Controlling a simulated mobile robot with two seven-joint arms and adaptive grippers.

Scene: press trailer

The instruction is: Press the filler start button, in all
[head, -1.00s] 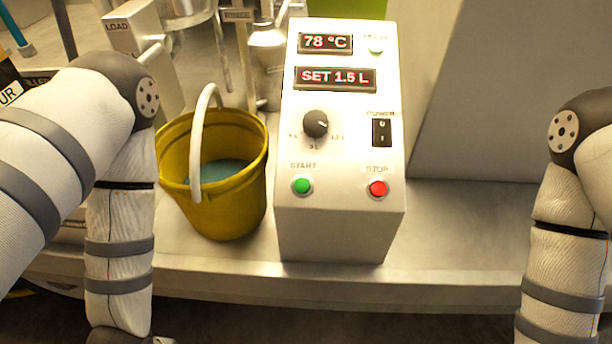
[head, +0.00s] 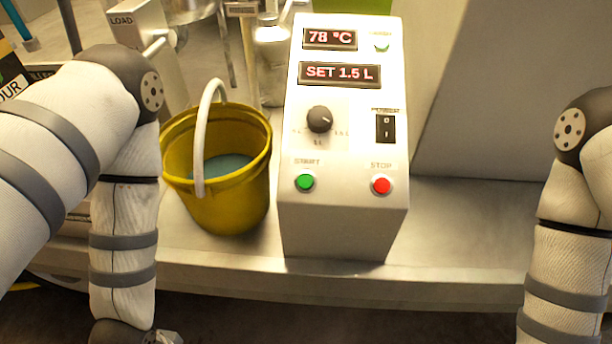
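The white filler control box (head: 343,225) stands on the metal counter in the middle of the head view. Its green START button (head: 305,182) is at the lower left of the sloped face. The red STOP button (head: 381,185) is at the lower right. Above them are a black dial (head: 319,119) and a black power switch (head: 385,127). Two displays read 78 °C (head: 330,38) and SET 1.5 L (head: 339,73). My left and right arms hang at either side, and neither touches the box. Neither gripper's fingertips can be made out clearly; the arms run down to the bottom edge.
A yellow bucket (head: 230,210) with a white handle and bluish contents stands just left of the box. A white LOAD lever unit (head: 138,30) is behind it. The counter (head: 460,230) right of the box is clear. A large grey panel (head: 510,90) rises behind.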

